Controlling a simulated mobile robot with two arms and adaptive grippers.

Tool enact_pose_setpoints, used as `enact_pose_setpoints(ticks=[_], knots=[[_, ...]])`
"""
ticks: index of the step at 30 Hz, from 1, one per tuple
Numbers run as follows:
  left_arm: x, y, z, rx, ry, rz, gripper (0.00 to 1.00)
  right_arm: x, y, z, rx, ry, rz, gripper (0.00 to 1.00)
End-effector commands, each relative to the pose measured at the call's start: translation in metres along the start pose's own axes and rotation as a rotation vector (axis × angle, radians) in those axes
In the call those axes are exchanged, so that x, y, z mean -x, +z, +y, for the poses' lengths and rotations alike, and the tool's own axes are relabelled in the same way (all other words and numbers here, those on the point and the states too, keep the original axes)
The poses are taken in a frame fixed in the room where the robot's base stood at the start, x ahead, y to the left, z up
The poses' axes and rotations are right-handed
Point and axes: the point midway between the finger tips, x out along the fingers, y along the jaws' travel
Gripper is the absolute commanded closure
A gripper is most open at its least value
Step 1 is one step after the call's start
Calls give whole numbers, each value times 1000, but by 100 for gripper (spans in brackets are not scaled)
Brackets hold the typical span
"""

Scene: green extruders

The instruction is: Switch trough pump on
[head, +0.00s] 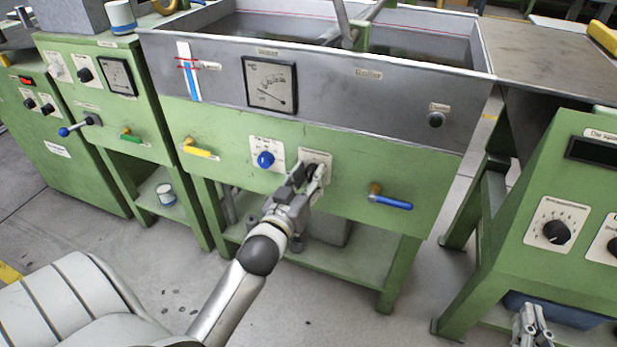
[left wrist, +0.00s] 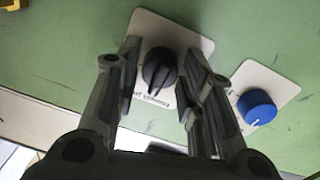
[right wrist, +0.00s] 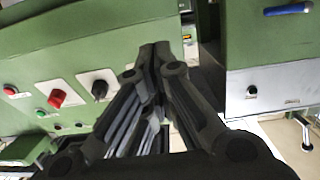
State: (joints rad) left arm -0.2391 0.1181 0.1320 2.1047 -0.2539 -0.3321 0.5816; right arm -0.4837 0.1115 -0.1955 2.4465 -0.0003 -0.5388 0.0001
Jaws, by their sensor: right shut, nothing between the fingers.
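The black rotary knob (left wrist: 159,68) sits on a white label plate on the green trough front. It also shows in the head view (head: 312,170), partly hidden by my gripper. My left gripper (left wrist: 163,60) is open, with one finger on each side of the knob. Gaps show between the fingers and the knob in the left wrist view. The plate's lettering is upside down there and hard to read. My right gripper (head: 531,312) is shut and empty, low at the right; it also shows in the right wrist view (right wrist: 154,50).
A blue knob (head: 265,159) is close beside the black one. A blue lever handle (head: 390,202) sticks out to the right, a yellow lever (head: 198,152) to the left. A green control cabinet (head: 560,190) with black knobs stands near my right gripper.

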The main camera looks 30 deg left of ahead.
Motion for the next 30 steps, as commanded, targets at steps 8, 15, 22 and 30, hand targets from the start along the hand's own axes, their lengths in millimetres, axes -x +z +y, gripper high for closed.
enact_pose_setpoints(ticks=[8, 15, 22, 30], knots=[[0, 0, 0, 0, 0, 0, 96, 0, 0, 0, 0, 1, -1, 100], [0, -1, 0, -18, 0, -1, 96, 2, 10, 1, 0, 3, -61, 100], [0, -2, 0, -81, -2, -5, 96, 15, 47, 7, 1, 15, -267, 100], [0, -3, 1, -199, -3, -11, 96, 61, 106, 16, -3, 38, -633, 100]])
